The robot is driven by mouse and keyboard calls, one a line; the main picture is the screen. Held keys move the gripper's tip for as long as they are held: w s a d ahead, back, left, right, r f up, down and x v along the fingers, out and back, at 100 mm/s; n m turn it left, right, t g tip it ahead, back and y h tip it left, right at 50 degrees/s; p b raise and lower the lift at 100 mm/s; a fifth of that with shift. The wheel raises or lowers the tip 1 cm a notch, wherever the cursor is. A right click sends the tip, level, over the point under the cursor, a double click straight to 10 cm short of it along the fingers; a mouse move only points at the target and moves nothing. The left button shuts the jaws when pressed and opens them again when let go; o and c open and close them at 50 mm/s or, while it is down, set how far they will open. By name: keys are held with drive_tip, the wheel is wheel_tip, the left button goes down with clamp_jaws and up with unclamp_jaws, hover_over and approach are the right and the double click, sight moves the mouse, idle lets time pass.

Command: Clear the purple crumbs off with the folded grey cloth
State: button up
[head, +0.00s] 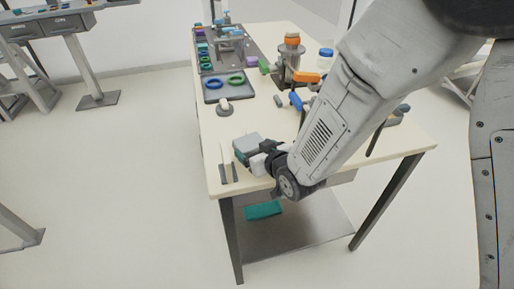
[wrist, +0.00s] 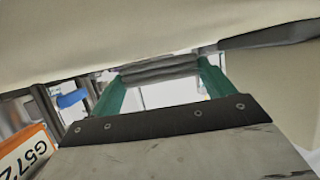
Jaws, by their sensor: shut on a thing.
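The folded grey cloth (head: 247,142) is at the near left part of the cream worktable (head: 213,150). My gripper (head: 250,153) is at the cloth, at the end of my arm reaching in from the right. In the wrist view, the gripper's two green fingers (wrist: 161,83) are shut on the layered grey cloth (wrist: 160,68), which spans between their tips. I cannot tell whether the cloth touches the tabletop. I can make out no purple crumbs in either view; my arm and gripper hide part of the table.
Two thin dark-and-light tools (head: 228,173) lie left of the gripper. A round dark item with a pale top (head: 224,107), a grey block (head: 277,101) and a tray with rings (head: 211,99) lie farther back. A teal item (head: 263,210) is on the lower shelf.

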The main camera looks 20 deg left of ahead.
drive_tip(key=shift+f, duration=0.35)
